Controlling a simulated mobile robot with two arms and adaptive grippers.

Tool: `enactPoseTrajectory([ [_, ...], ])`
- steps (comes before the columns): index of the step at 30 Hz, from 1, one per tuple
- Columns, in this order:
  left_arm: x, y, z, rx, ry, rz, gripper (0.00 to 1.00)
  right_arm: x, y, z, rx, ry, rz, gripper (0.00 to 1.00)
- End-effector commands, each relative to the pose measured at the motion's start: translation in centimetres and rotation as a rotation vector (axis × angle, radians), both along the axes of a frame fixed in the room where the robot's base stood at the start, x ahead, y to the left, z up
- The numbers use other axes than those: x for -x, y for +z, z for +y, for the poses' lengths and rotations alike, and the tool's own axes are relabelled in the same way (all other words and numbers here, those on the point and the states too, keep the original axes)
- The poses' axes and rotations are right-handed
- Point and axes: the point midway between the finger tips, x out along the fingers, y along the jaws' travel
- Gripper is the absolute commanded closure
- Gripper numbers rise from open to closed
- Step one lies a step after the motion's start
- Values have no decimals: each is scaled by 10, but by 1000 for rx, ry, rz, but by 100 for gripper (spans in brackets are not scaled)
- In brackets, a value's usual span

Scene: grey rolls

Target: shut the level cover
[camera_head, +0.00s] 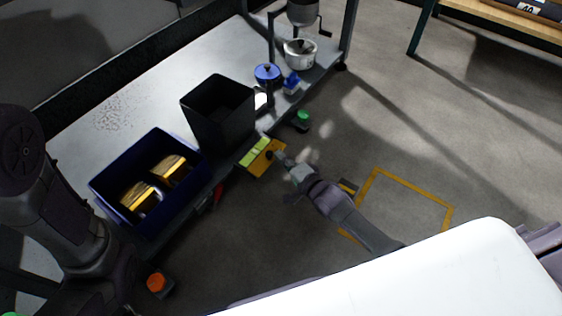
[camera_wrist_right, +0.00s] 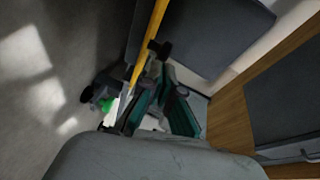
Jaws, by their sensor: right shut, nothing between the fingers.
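The yellow level cover (camera_head: 266,160) is at the table's front edge, beside a yellow-green strip (camera_head: 253,151). It looks swung out over the edge, with a dark knob on it. In the right wrist view the cover (camera_wrist_right: 148,45) is a thin yellow panel seen nearly edge-on. My right gripper (camera_head: 281,158) is shut and empty, its tips close to the cover's right side; contact is unclear. It also shows in the right wrist view (camera_wrist_right: 158,72). My left arm comes in at the left; its gripper (camera_head: 122,296) is dark and partly cut off at the bottom.
A black bin (camera_head: 219,112) and a blue crate (camera_head: 118,183) with gold-coloured items stand on the grey table (camera_head: 115,105). A blue-lidded pot (camera_head: 267,74) and a silver pot (camera_head: 299,54) stand farther back. A green button (camera_head: 303,117) and an orange button (camera_head: 156,282) sit along the front edge.

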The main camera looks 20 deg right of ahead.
Motion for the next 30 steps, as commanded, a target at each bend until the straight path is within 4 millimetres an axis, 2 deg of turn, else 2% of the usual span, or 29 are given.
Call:
enactPoseTrajectory([
  [11, 1, 0, 0, 0, 0, -3, 100, -1, 1, 3, 1, 0, -1, 100],
  [21, 1, -2, 0, 0, 0, -4, 100, -40, 0, 33, -1, 0, -2, 100],
  [30, 1, -2, 0, 0, 0, -4, 100, -44, 2, 37, -1, 0, -3, 100],
])
